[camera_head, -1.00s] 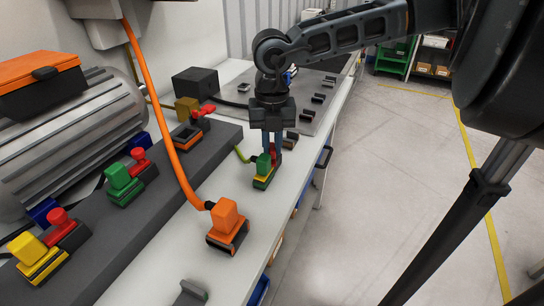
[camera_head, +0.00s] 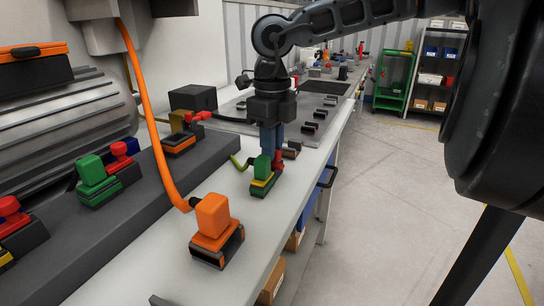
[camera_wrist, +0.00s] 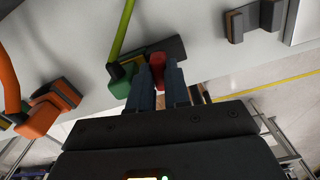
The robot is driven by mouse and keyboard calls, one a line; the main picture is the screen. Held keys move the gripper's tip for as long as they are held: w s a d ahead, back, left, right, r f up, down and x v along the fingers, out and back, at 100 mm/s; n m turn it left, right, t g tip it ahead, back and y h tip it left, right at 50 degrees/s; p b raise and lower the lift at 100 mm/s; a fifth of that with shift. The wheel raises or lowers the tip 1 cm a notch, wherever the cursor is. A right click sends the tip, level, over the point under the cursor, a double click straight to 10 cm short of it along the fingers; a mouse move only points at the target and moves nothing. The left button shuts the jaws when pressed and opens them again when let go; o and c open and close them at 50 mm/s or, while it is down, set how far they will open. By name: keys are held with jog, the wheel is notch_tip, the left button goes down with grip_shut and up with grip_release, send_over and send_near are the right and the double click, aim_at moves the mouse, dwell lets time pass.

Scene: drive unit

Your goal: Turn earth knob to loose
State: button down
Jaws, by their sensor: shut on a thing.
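The earth connector (camera_head: 262,181) is a green block on a yellow-green base, standing on the pale bench, with a yellow-green cable at its left. Its red knob (camera_head: 278,160) is mostly hidden behind my fingers in the head view. My gripper (camera_head: 271,150) points down from above with its fingers at the knob. In the wrist view the red knob (camera_wrist: 158,68) sits between the two blue-grey fingers (camera_wrist: 160,80), which are shut on it. The green block (camera_wrist: 122,82) is just left of the fingers. The knob's exact turn angle is hard to tell.
An orange connector (camera_head: 214,222) with an orange cable (camera_head: 158,130) stands nearer on the bench. A dark rail (camera_head: 150,190) to the left carries green, red and orange connectors. A black box (camera_head: 193,98) and a grey plate (camera_head: 310,125) lie behind. Open floor is right.

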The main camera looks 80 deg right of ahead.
jog(key=shift+n+b, duration=0.6)
jog(key=shift+n, duration=0.4)
jog(key=c, duration=1.1)
grip_release()
